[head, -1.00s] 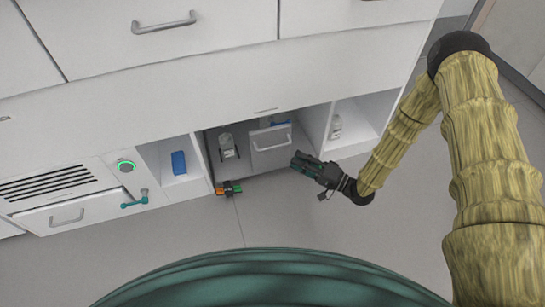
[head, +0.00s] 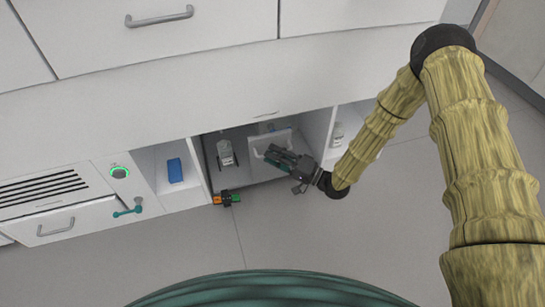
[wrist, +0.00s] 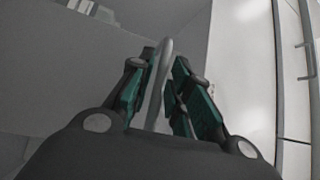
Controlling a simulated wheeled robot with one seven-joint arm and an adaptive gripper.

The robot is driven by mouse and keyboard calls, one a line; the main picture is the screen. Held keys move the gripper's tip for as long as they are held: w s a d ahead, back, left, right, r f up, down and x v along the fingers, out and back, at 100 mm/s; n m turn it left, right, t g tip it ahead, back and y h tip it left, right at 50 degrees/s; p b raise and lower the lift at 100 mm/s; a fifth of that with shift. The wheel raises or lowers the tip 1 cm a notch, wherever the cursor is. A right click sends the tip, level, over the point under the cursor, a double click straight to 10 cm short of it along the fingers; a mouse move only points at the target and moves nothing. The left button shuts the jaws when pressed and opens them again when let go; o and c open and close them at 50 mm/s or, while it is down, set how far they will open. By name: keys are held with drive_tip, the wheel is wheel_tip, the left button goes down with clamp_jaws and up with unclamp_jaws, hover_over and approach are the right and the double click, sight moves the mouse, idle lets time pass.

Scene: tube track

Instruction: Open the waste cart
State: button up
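The waste cart appears to be the white front (head: 286,137) in the low middle bay under the counter; its handle is mostly covered by my gripper in the head view. My gripper (head: 271,153) is at that front, reaching in from the right. In the wrist view, a grey bar handle (wrist: 160,75) passes between the two dark fingers with green pads of my gripper (wrist: 165,78). The fingers are spread, one on each side of the bar, with narrow gaps visible. Whether either finger touches it is unclear.
A pale bottle (head: 225,150) stands left in the same bay. An orange and green latch-like part (head: 227,198) sits at the bay's lower front edge. A blue box (head: 175,170) is in the left bay, another bottle (head: 337,134) in the right. The floor in front is clear.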

drive_tip(key=shift+w+a+r, duration=0.1)
drive_tip(key=shift+w+a, duration=0.1)
drive_tip(key=shift+a, duration=0.1)
clamp_jaws()
